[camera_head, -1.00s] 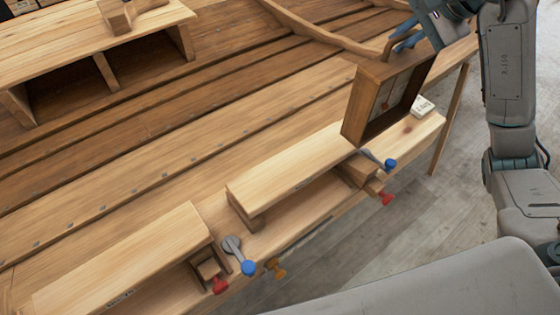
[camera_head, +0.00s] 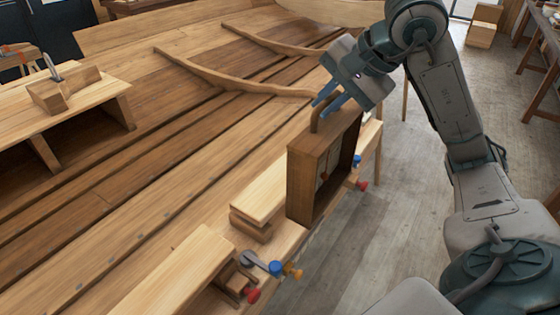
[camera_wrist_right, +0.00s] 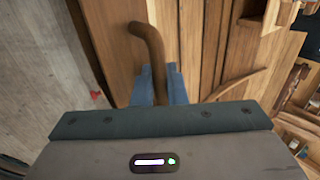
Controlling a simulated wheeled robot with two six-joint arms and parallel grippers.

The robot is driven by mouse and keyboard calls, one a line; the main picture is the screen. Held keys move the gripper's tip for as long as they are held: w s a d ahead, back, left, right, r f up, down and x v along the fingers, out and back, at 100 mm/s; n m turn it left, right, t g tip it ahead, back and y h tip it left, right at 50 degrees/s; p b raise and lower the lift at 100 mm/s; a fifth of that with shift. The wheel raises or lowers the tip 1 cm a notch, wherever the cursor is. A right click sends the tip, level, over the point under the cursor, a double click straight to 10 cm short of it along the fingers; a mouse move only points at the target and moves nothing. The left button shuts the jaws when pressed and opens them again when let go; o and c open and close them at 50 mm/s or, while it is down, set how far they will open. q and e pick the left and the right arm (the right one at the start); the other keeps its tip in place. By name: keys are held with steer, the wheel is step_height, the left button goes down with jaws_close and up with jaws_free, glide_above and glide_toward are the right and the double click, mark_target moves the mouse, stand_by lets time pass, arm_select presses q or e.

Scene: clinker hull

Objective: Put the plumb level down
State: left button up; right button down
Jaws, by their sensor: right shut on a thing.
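The plumb level (camera_head: 306,180) is a brown wooden box frame with an open front and a bent handle on top. It is upright, slightly tilted in the picture, over the right end of the light planks. I cannot tell whether its bottom edge touches the wood below. My right gripper (camera_head: 328,98) is shut on its handle from above. In the right wrist view, the brown handle (camera_wrist_right: 150,45) runs between the blue fingers of the right gripper (camera_wrist_right: 161,84). The left gripper is not in view.
A pale plank (camera_head: 262,195) lies left of the level. Clamps with blue (camera_head: 275,267) and red (camera_head: 253,295) knobs stick out along the front edge. The planked hull (camera_head: 190,130) spreads behind. A wooden block (camera_head: 62,92) stands on a shelf at left.

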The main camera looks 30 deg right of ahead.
steer(key=shift+w+a+r+p, duration=0.1)
steer(key=shift+w+r+p, duration=0.1)
steer(key=shift+w+p, duration=0.1)
steer(key=w+d+f+p, duration=0.1)
steer(key=w+f+p, duration=0.1)
steer(key=w, duration=0.5)
steer(key=w+d+f+p, duration=0.1)
steer(key=w+f+p, duration=0.2)
steer(key=w+p, duration=0.2)
steer(key=w, duration=0.3)
steer(key=shift+f, duration=0.2)
steer(key=shift+w+f, duration=0.1)
